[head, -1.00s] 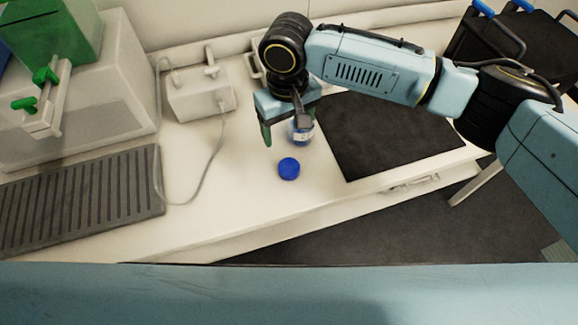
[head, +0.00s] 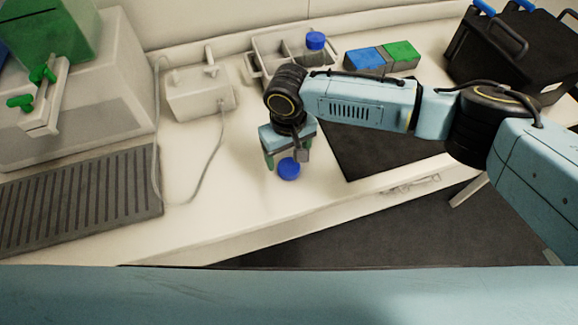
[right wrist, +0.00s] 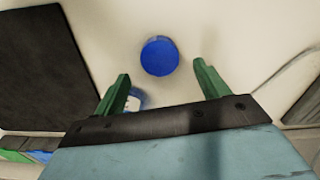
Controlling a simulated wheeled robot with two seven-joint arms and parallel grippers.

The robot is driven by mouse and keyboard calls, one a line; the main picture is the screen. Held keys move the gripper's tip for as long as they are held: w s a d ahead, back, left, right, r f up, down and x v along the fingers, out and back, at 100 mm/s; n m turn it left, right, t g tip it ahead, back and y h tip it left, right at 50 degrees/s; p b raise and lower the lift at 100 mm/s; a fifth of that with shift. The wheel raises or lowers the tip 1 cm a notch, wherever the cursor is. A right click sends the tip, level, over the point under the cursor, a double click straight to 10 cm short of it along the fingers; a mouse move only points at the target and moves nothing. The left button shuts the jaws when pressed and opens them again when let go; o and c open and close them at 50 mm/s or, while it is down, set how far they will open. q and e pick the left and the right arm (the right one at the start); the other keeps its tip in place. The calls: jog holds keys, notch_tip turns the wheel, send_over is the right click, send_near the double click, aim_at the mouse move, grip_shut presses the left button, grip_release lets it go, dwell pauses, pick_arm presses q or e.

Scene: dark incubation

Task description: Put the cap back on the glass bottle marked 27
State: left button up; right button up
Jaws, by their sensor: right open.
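The blue cap (head: 288,169) lies on the white counter near its front. In the right wrist view the cap (right wrist: 159,56) shows as a round blue disc, in line with the gap between the fingers. My right gripper (head: 286,162) points down at the cap, open and empty; its green fingers (right wrist: 162,70) do not visibly touch it. A bottle (right wrist: 134,99) with a white label shows partly behind a finger in the right wrist view; its number cannot be read. In the head view the gripper hides that bottle. My left gripper is not in view.
A dark mat (head: 372,150) lies right of the gripper. A grey tray (head: 262,58) at the back holds a blue-capped item (head: 315,41). Blue and green boxes (head: 383,57) stand beside it. A white device (head: 198,92) with a cable is at left.

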aim_at(289, 165)
notch_tip(289, 165, down, 4)
jog(key=shift+s+r, duration=0.1)
jog(key=shift+r, duration=0.1)
jog(key=c, duration=1)
notch_tip(289, 165, up, 10)
jog(key=shift+r+p, duration=0.1)
jog(key=shift+p, duration=0.35)
jog(key=shift+c, duration=0.2)
